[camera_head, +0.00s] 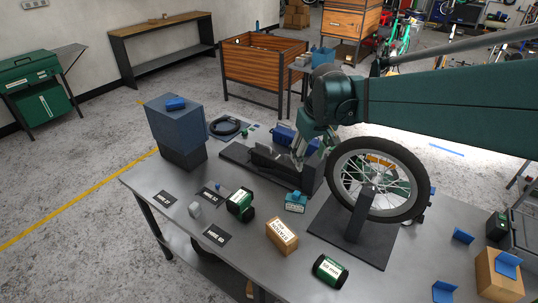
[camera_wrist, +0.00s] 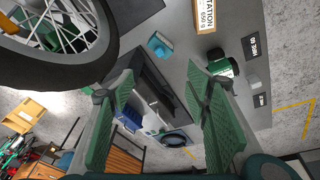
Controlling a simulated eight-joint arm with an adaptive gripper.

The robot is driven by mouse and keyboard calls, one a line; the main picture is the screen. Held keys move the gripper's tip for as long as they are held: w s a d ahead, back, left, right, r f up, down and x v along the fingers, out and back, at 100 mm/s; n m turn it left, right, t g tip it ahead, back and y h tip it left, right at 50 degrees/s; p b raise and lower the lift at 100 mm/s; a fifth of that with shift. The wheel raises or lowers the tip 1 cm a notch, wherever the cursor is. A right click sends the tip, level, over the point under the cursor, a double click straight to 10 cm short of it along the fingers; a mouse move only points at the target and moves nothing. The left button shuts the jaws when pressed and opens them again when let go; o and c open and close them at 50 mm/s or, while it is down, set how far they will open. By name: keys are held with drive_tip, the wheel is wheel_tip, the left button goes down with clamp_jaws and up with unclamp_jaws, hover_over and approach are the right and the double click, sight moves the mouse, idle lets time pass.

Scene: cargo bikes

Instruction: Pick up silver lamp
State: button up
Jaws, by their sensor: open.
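My gripper (camera_head: 298,160) is open, with its fingers pointing down over the dark stand (camera_head: 238,153) at the back of the grey workbench. In the wrist view the two green finger pads of my gripper (camera_wrist: 160,80) are wide apart, with nothing held between them. I cannot clearly make out a silver lamp. A small light-grey block (camera_head: 194,209) stands near the left front of the bench by the black label cards; whether it is the lamp I cannot tell. It sits left of and well apart from my gripper.
A spoked wheel (camera_head: 345,177) stands upright just right of my gripper. A blue-grey case (camera_head: 176,125) stands at the left end.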

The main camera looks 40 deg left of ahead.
drive_tip(key=s+a+f+n, duration=0.2)
drive_tip(key=a+f, duration=0.3)
drive_tip(key=a, duration=0.6)
drive_tip(key=n+g+h, duration=0.2)
drive_tip(key=n, duration=0.3)
hover_over(194, 205)
drive_tip(key=f, duration=1.4)
drive_tip(key=w+f, duration=0.1)
drive_tip(key=f, duration=0.6)
drive_tip(key=shift+d, duration=0.15)
drive_tip(key=shift+s+a+f, duration=0.25)
drive_tip(key=shift+s, duration=0.15)
drive_tip(key=shift+f, duration=1.3)
drive_tip(key=shift+s+f, duration=0.15)
drive_tip(key=shift+f, duration=2.45)
drive_tip(key=shift+c, duration=0.4)
